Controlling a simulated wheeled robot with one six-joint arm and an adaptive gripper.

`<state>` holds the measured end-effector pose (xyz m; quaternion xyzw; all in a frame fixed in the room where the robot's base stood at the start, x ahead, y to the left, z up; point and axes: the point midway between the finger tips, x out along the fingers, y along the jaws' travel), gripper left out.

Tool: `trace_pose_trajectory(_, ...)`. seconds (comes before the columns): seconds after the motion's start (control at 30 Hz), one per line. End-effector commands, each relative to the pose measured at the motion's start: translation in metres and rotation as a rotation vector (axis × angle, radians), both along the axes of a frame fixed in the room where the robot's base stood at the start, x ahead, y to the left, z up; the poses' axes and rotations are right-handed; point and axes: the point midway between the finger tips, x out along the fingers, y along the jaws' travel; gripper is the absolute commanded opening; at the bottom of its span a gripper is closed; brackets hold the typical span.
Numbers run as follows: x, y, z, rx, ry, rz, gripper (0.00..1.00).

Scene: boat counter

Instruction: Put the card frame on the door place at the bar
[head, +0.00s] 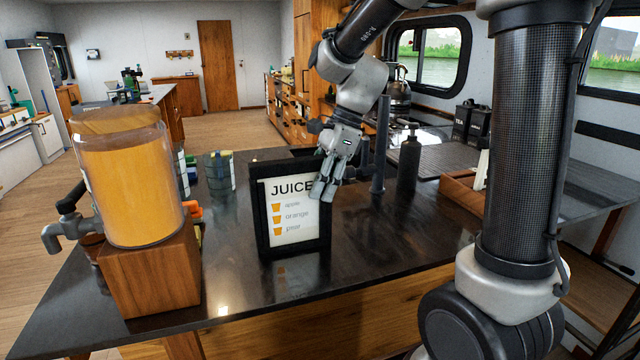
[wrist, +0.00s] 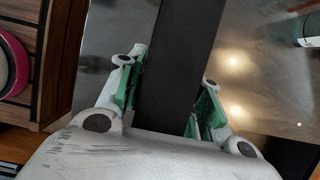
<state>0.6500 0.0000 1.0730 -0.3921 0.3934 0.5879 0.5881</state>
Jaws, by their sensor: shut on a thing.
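The card frame (head: 262,215) is a black upright frame with a white card that reads JUICE, apple, orange, pear. In the head view it stands upright at the middle of the dark counter, its card facing me. My gripper (head: 328,185) is at its upper right edge, shut on it. In the wrist view the frame shows as a dark bar (wrist: 177,75) between the green-padded fingers of my gripper (wrist: 170,105). Whether the frame's bottom touches the counter I cannot tell. I cannot make out a marked door place.
A juice dispenser (head: 130,185) with a wooden lid stands on a wooden block (head: 150,270) at the left. Dark containers (head: 219,171) stand behind the frame. A dark bottle (head: 409,163) and a wooden tray (head: 458,192) are to the right. The front middle counter (head: 370,245) is clear.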

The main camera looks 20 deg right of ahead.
Motion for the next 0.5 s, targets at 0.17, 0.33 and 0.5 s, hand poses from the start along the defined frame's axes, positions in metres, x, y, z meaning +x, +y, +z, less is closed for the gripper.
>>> trace_pose_trajectory(0.17,0.0008,0.0002,0.0016,0.001,-0.003,0.0,0.0)
trace_pose_trajectory(0.33,0.0004,0.0,-0.0013,0.0,-0.002,0.0,0.43)
trace_pose_trajectory(0.5,0.0004,0.0001,-0.0012,0.0,-0.002,0.0,0.57)
